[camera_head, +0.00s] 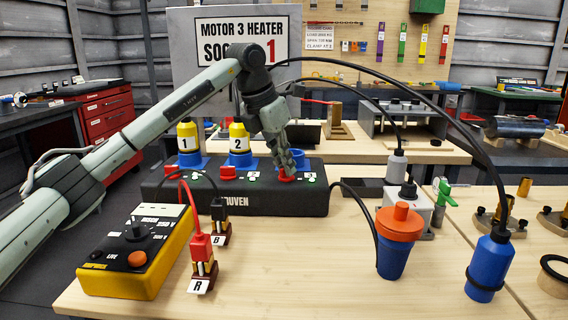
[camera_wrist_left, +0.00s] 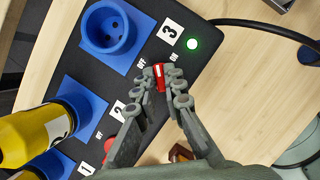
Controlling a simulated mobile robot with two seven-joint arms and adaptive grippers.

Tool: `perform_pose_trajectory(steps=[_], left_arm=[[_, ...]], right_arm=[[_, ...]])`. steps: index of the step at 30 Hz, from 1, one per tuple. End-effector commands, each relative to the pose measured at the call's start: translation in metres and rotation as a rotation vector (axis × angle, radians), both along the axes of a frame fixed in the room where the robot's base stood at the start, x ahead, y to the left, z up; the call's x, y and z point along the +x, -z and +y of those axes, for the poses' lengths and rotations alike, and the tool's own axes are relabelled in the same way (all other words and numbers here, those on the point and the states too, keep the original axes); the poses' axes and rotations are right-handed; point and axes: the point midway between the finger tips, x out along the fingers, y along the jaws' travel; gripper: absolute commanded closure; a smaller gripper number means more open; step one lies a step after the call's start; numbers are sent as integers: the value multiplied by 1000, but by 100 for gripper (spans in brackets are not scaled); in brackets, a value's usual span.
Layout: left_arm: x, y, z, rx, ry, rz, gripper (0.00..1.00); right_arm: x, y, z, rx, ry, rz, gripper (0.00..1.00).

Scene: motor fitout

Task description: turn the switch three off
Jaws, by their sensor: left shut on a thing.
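The black socket strip (camera_head: 235,201) lies on the table with blue sockets marked 1, 2 and 3. Socket 3 (camera_wrist_left: 106,28) is empty. Switch three (camera_wrist_left: 160,78) is a small red rocker beside the number 3 label, with OFF and ON marked next to it. A green light (camera_wrist_left: 192,44) glows by that label. My left gripper (camera_wrist_left: 160,76) reaches down over the strip, its fingertips closed on switch three. In the head view the gripper (camera_head: 287,168) hides part of socket 3. My right gripper is not in view.
Yellow plugs 1 (camera_head: 187,138) and 2 (camera_head: 238,138) stand in the neighbouring sockets. A yellow meter box (camera_head: 130,262), a red plug (camera_head: 201,250) and a blue plug with an orange top (camera_head: 398,240) stand in front. The wood table is clear in the front middle.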

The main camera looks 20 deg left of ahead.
Motion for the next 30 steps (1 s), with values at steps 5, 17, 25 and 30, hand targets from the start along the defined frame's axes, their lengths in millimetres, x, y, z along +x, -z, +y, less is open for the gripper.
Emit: perform_pose_trajectory(steps=[5,17,25,30], left_arm=[[-1,0,-1,3,-167,-1,100],[-1,0,-4,2,-530,0,100],[-1,0,-4,1,-706,2,100],[-1,0,-5,0,-771,1,100]], right_arm=[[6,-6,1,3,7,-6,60],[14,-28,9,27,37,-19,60],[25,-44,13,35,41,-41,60],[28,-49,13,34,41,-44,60]])
